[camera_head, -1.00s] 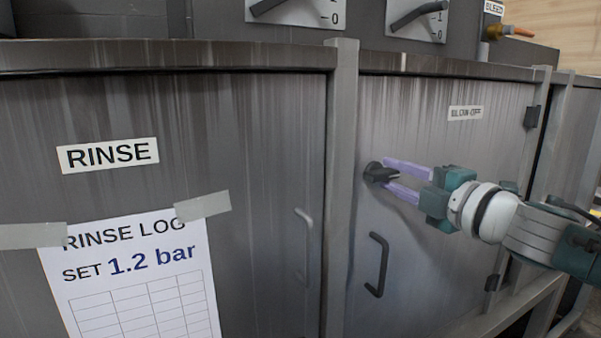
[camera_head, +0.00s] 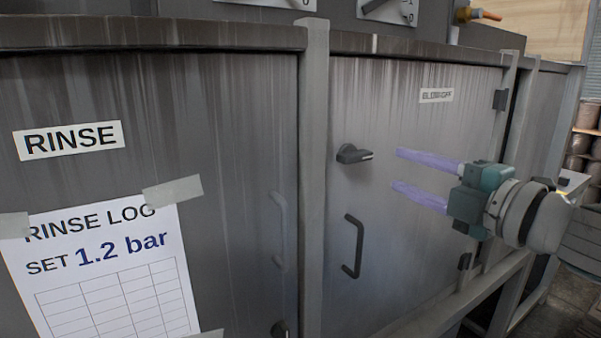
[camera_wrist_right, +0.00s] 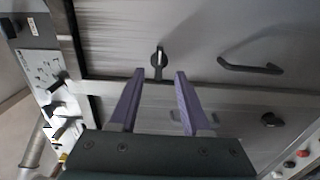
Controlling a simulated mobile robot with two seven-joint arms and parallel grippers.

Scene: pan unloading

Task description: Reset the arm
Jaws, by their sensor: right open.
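My right gripper (camera_head: 420,176) is open and empty in front of the closed blow-off door (camera_head: 390,225), to the right of the door's black latch knob (camera_head: 353,154). Its two purple fingers point left in the head view and are apart from the knob. In the right wrist view the gripper (camera_wrist_right: 157,80) shows both fingers spread with nothing between them. The latch knob (camera_wrist_right: 159,60) shows beyond the fingertips there. My left gripper is not in view.
A black pull handle (camera_head: 354,247) stands out from the door below the knob. A rinse door (camera_head: 230,130) with a taped rinse log sheet (camera_head: 110,265) is on the left. Shelves with brown containers (camera_head: 585,145) stand at the far right.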

